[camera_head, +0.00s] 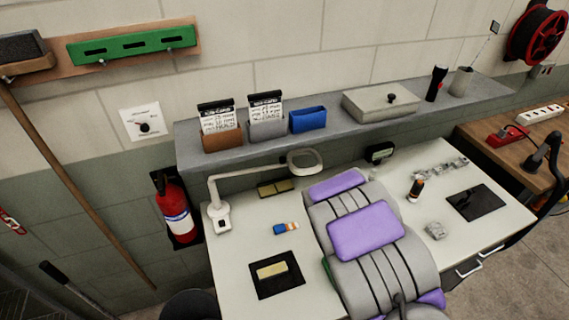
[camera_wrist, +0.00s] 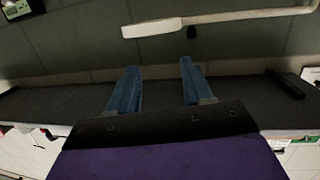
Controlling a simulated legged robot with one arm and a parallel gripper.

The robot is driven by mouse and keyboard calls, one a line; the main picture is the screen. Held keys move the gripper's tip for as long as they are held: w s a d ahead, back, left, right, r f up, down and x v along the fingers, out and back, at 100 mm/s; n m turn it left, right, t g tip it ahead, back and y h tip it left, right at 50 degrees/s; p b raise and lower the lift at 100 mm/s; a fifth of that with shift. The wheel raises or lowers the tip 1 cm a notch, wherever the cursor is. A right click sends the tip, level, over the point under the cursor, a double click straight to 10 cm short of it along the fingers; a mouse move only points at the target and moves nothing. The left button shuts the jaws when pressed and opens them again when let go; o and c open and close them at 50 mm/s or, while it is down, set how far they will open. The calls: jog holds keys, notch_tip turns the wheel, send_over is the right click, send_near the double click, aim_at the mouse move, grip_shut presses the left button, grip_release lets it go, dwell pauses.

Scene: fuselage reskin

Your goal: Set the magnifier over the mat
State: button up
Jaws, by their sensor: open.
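The magnifier (camera_head: 303,160) is a white lamp with a rounded lens head on a jointed arm. Its base stands at the table's left back, and the head hangs near the shelf's front edge. It also shows in the wrist view (camera_wrist: 153,28), edge-on, beyond my fingertips and apart from them. My gripper (camera_wrist: 158,70) is open and empty, with two blue fingers; in the head view my arm hides it. A black mat (camera_head: 291,287) lies at the table's front left with a yellowish block on it. A second dark mat-like panel (camera_head: 478,202) lies at the right.
A grey shelf (camera_head: 340,133) behind the table holds card holders, a blue bin and a lidded box. A blue-and-orange item (camera_head: 286,228) lies between the lamp base and my arm. A fire extinguisher (camera_head: 175,210) hangs left of the table. Small parts lie right of my arm.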

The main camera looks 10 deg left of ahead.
jog(key=s+a+f+y, duration=0.1)
jog(key=a+y, duration=0.1)
jog(key=a, duration=0.1)
jog(key=n+y+b, duration=0.1)
jog(key=b, duration=0.5)
send_near(283, 161)
jog(key=x, duration=0.9)
jog(key=shift+d, duration=0.1)
jog(key=shift+c, duration=0.5)
grip_shut()
